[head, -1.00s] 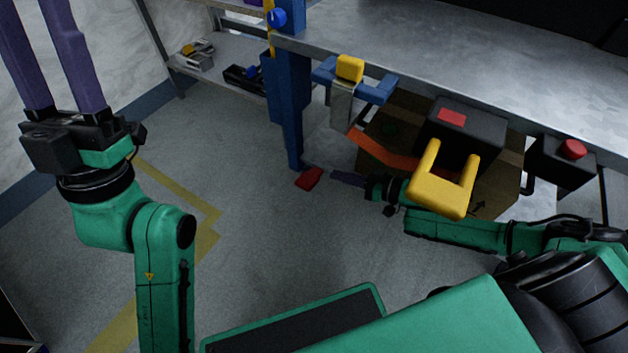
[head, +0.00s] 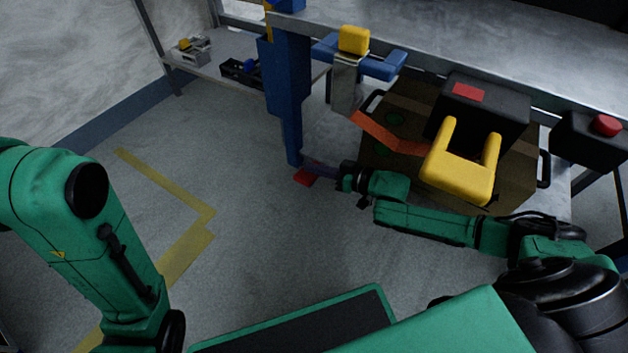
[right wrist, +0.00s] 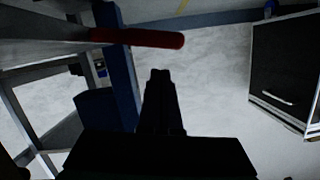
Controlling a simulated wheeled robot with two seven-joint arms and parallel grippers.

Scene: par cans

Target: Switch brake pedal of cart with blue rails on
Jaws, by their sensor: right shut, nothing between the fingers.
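The red pedal (head: 302,180) is low at the foot of the blue post (head: 290,110) in the head view. It also shows as a red bar (right wrist: 150,38) at the upper left of the right wrist view. My right gripper (head: 308,166) is shut and empty, with its fingertips close to the pedal and partly over it in the head view. In the right wrist view the shut dark fingers (right wrist: 160,75) stand below and to the right of the bar; contact cannot be told. My left gripper is out of view; only its green arm shows.
A metal worktop (head: 470,60) spans the upper right. A brown cardboard box (head: 400,170), a black unit with a yellow handle (head: 460,180) and a red button (head: 606,125) are at the right. A low shelf (head: 215,72) stands at the back left. The floor at left is clear.

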